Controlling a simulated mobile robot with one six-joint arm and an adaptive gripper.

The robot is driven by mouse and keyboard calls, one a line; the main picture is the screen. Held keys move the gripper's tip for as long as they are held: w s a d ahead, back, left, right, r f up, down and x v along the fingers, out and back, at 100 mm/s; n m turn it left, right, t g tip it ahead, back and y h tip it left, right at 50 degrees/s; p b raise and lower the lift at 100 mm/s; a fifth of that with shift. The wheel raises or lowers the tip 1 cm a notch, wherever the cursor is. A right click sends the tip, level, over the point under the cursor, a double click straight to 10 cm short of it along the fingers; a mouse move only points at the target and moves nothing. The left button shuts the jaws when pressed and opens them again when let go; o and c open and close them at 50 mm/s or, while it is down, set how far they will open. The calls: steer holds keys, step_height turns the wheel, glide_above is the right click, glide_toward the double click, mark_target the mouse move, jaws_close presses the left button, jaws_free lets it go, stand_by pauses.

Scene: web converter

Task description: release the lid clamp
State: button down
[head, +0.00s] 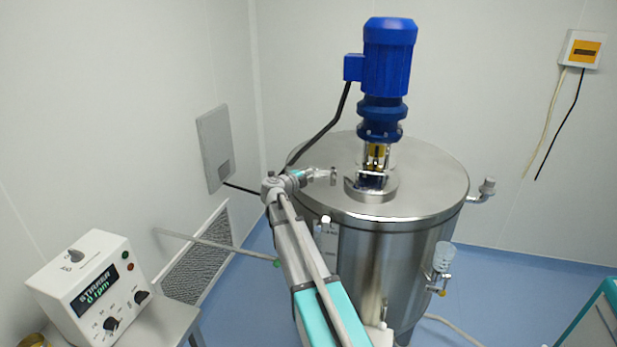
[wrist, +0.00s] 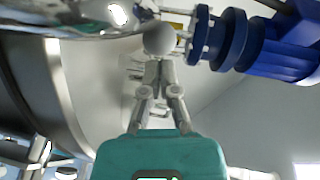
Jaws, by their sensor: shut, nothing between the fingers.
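My gripper (head: 326,176) is shut and empty, over the left part of the steel vessel's lid (head: 425,178) in the head view. In the wrist view, the fingers of my gripper (wrist: 159,66) are together. A pale round knob (wrist: 160,39) shows just beyond the fingertips; I cannot tell if they touch it. In the head view, a small pale-ended part (head: 326,220) stands at the lid's near left rim, beside my arm. It may be the lid clamp, but it is too small to tell its state. My arm hides part of the rim.
A blue stirrer motor (head: 388,60) stands upright on the lid and also shows in the wrist view (wrist: 275,47). A stirrer control box (head: 90,285) is at the lower left. Pipe fittings (head: 440,262) stick out at the vessel's right. Blue floor is free around it.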

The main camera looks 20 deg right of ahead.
steer(key=shift+w, duration=0.1)
steer(key=shift+w+d, duration=0.1)
steer(key=shift+w, duration=0.8)
steer(key=shift+s, duration=0.2)
steer(key=shift+s+a+r, duration=0.15)
steer(key=shift+s+a, duration=0.1)
steer(key=shift+s, duration=0.3)
steer(key=p+v, duration=0.2)
steer(key=v, duration=1)
